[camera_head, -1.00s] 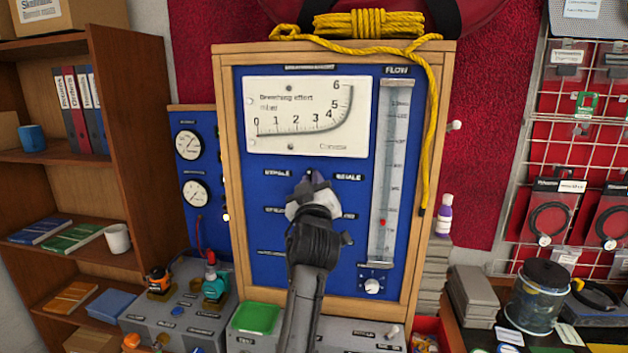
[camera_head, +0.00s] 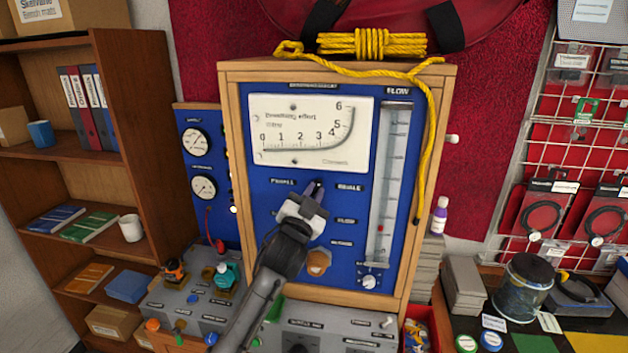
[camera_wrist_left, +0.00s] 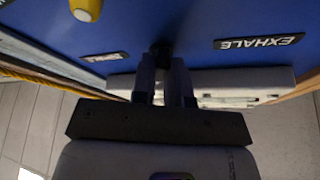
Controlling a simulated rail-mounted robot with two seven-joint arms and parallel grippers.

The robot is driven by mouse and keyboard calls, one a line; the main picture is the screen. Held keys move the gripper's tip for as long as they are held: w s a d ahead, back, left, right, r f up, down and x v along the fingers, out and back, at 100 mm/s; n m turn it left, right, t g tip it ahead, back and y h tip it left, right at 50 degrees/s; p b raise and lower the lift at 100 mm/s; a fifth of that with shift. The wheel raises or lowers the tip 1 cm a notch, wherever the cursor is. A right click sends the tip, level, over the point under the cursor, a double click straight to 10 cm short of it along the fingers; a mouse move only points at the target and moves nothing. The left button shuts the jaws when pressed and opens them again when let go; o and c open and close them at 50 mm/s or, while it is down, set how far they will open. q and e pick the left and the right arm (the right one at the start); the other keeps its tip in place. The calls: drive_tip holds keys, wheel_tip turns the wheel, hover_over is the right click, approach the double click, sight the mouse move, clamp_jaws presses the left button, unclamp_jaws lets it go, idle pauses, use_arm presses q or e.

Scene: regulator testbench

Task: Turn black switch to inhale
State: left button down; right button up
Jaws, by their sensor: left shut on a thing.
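My left gripper (camera_head: 310,197) reaches up to the blue panel (camera_head: 279,226) from below and is shut on the small black switch, between the two upper labels. In the left wrist view, my two fingers (camera_wrist_left: 164,62) close around the dark switch (camera_wrist_left: 161,49), which is mostly hidden by them. The EXHALE label (camera_wrist_left: 258,43) reads upside down on the right there. The other label (camera_wrist_left: 105,57) is on the left, foreshortened, and matches the right label (camera_head: 350,188) in the head view. The switch's exact pointing direction cannot be told. My right gripper is not in view.
The panel sits in a wooden frame (camera_head: 228,170) with a gauge (camera_head: 310,133) above and a flow tube (camera_head: 390,180) to the right. A round orange-brown knob (camera_head: 319,262) is below my gripper. Yellow rope (camera_head: 430,150) hangs at the frame's right side.

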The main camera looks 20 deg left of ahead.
use_arm(q)
drive_tip(key=shift+a+r+m+g+h+p, duration=0.1)
drive_tip(key=shift+m+g+h+p, duration=0.15)
drive_tip(key=shift+m+h+p, duration=0.6)
drive_tip(key=shift+m+g+h+p, duration=0.25)
drive_tip(key=shift+m+p, duration=0.9)
drive_tip(key=shift+m, duration=0.3)
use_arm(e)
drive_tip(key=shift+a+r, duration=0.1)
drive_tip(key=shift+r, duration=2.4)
use_arm(q)
drive_tip(key=c, duration=1.1)
unclamp_jaws()
drive_tip(key=shift+c, duration=0.2)
drive_tip(key=shift+s+a+f, duration=0.1)
drive_tip(key=shift+s+f, duration=0.15)
drive_tip(key=shift+s, duration=0.2)
drive_tip(key=b+v, duration=0.4)
drive_tip(key=v, duration=0.8)
drive_tip(key=shift+s, duration=0.4)
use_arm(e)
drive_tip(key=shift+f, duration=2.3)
